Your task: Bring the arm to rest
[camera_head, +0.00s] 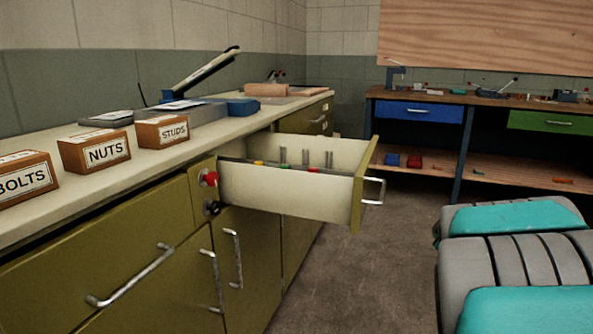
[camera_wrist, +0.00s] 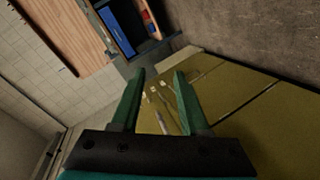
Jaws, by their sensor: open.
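My gripper (camera_wrist: 158,80) shows in the wrist view with its two green fingers spread apart and nothing between them. Behind the fingers, olive cabinet fronts (camera_wrist: 235,95) fill the right of that view, tilted. My gripper cannot be picked out in the head view. In the head view, an olive drawer (camera_head: 290,190) stands pulled out from the counter, with several small coloured items and upright metal pieces inside. Parts of my own body in grey and turquoise show at the lower right.
The counter (camera_head: 60,215) carries boxes marked BOLTS (camera_head: 25,180), NUTS (camera_head: 95,152) and STUDS (camera_head: 162,131). A workbench (camera_head: 490,100) with a blue drawer (camera_head: 420,111) and a green drawer (camera_head: 555,122) stands at the back. The floor (camera_head: 370,270) between is clear.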

